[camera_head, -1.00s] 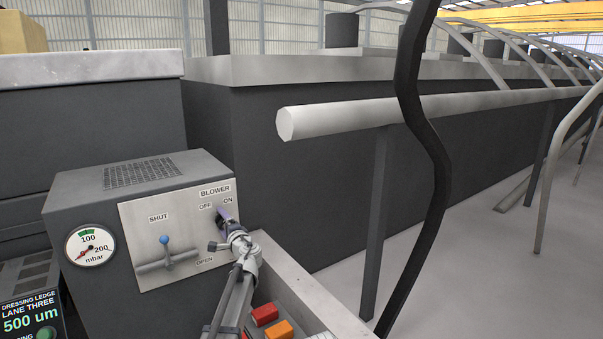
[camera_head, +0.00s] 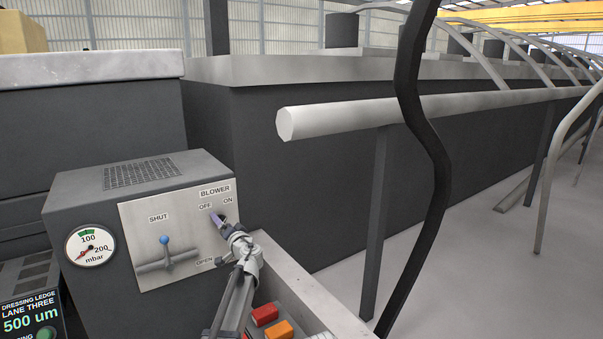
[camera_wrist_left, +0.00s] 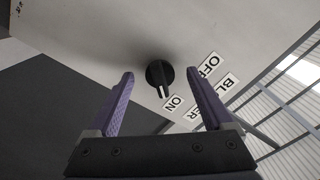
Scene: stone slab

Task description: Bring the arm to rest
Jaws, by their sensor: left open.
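My left gripper (camera_head: 221,222) is in front of the control box's pale panel (camera_head: 140,215), at the blower switch. In the left wrist view its two purple fingers (camera_wrist_left: 163,100) are spread open and empty. The black blower knob (camera_wrist_left: 159,74) shows beyond and between the fingertips, apart from them. Its white mark points towards the ON label (camera_wrist_left: 173,103), away from the OFF label (camera_wrist_left: 208,64). In the head view the gripper largely hides the knob. My right gripper is in neither view.
A blue-tipped lever (camera_head: 164,240) sits on the same panel between SHUT and OPEN. A pressure gauge (camera_head: 90,246) is at left. A tray (camera_head: 310,292) with red and orange blocks lies below right. A black hose (camera_head: 437,165) and pale pipe (camera_head: 340,117) stand to the right.

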